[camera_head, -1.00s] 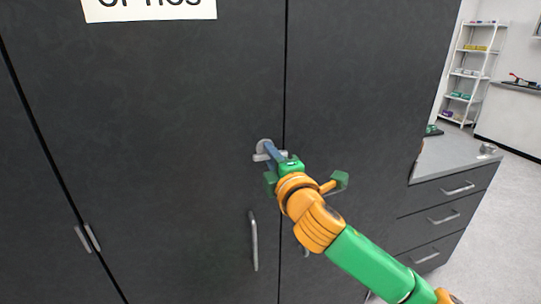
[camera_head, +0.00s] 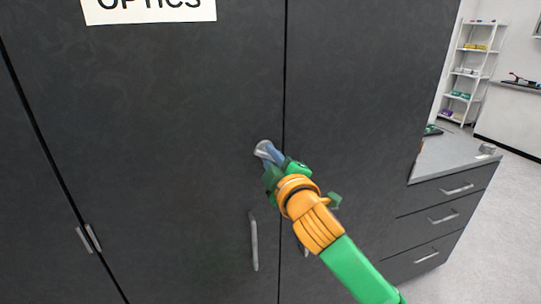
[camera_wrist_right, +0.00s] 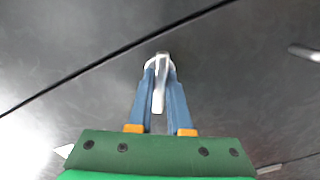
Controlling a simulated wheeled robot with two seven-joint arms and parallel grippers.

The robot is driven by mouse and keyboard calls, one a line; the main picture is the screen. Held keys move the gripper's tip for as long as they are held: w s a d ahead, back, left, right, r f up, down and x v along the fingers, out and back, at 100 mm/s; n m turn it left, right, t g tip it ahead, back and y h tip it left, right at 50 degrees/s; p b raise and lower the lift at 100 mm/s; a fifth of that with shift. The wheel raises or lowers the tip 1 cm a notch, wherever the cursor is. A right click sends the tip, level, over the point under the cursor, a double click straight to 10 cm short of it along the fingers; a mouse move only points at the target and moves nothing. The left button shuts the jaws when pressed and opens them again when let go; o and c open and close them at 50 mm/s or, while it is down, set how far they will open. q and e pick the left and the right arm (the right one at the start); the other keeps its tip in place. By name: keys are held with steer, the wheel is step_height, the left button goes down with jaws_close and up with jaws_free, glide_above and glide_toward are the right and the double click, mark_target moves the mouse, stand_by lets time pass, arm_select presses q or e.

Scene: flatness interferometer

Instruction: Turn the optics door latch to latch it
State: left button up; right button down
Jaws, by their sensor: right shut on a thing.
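The optics door latch (camera_head: 263,147) is a small silver turn-handle on a round base. It sits on the dark door under the "OPTICS" sign (camera_head: 150,6), close to the seam with the door at right. My right gripper (camera_head: 268,153) is shut on the latch handle. In the right wrist view the silver handle (camera_wrist_right: 159,88) lies between the two blue fingers (camera_wrist_right: 160,105), roughly in line with them. In the head view the fingers hide most of the handle, so its exact angle is hard to tell there. My left gripper is not in view.
A vertical bar handle (camera_head: 254,241) is on the optics door below the latch, with another partly hidden behind my right arm. A grey drawer unit (camera_head: 440,220) with a worktop stands at right. A white shelf rack (camera_head: 468,75) is far behind.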

steer(key=m+p, duration=0.1)
steer(key=m, duration=0.5)
steer(key=shift+m+p, duration=0.3)
steer(key=shift+p, duration=0.05)
steer(key=m+p, duration=0.1)
steer(key=m, duration=0.3)
steer(key=shift+m+p, duration=0.4)
steer(key=c, duration=0.9)
jaws_free()
steer(key=shift+o, duration=0.2)
